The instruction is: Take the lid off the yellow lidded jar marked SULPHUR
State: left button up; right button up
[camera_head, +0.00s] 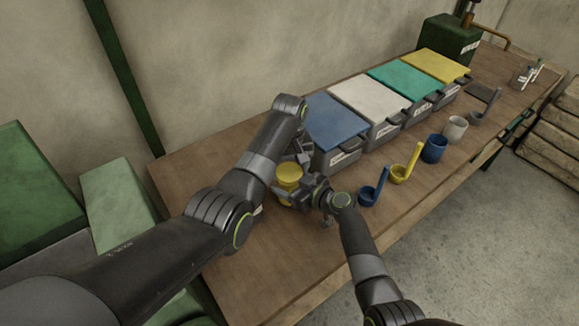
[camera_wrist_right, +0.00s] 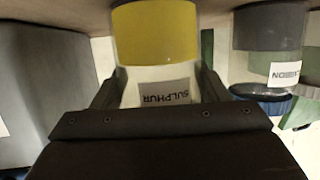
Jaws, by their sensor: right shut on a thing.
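The yellow jar stands between my two grippers at the near left part of the bench, its yellow lid (camera_head: 289,171) on top. In the right wrist view, which is upside down, the jar (camera_wrist_right: 155,35) shows a yellow part and a pale part with the SULPHUR label (camera_wrist_right: 165,93). My right gripper (camera_wrist_right: 160,90) is shut on the jar's body, one finger on each side. My left gripper (camera_head: 299,154) is close by the lid, partly hidden by its own arm. Its fingers are too small and covered to tell open from shut.
Bins with blue (camera_head: 334,120), white, green and yellow lids line the back of the bench (camera_head: 180,175). A blue scoop (camera_head: 369,196), a yellow scoop (camera_head: 400,174) and a blue cup (camera_head: 434,149) stand to the right. A second labelled jar (camera_wrist_right: 270,40) shows beside the held one.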

aim_at(290, 171)
pick_arm(q)
jog(key=c, duration=0.7)
jog(key=shift+o, duration=0.2)
jog(key=shift+n, duration=1.4)
jog(key=shift+r, duration=0.25)
jog(key=shift+r, duration=0.9)
jog(key=shift+r, duration=2)
pick_arm(e)
jog(key=o, duration=2)
jog(key=shift+c, duration=0.2)
